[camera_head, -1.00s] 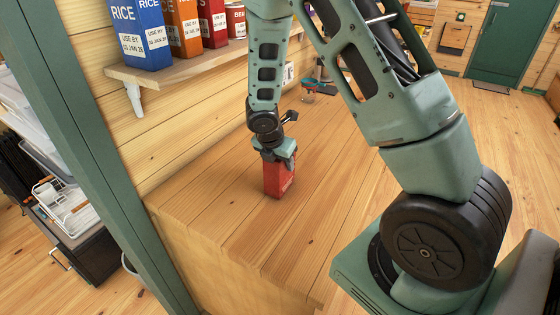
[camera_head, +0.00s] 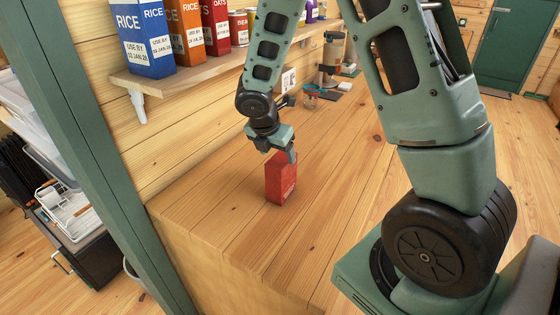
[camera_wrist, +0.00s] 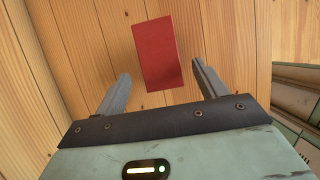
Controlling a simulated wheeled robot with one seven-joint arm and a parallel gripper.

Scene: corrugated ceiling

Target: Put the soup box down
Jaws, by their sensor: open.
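The soup box (camera_head: 280,180) is a red carton standing upright on the wooden counter (camera_head: 215,215), near its front end. It also shows in the wrist view (camera_wrist: 158,55), beyond the fingertips and between their lines. My gripper (camera_head: 281,155) is just above and behind the box in the head view. In the wrist view my gripper (camera_wrist: 160,80) has its two fingers spread wide, with a gap on each side of the box. Nothing is held.
A wall shelf (camera_head: 190,72) above the counter holds a blue rice box (camera_head: 143,38), other cartons and cans. The counter around the box is clear. A green post (camera_head: 110,180) rises at left.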

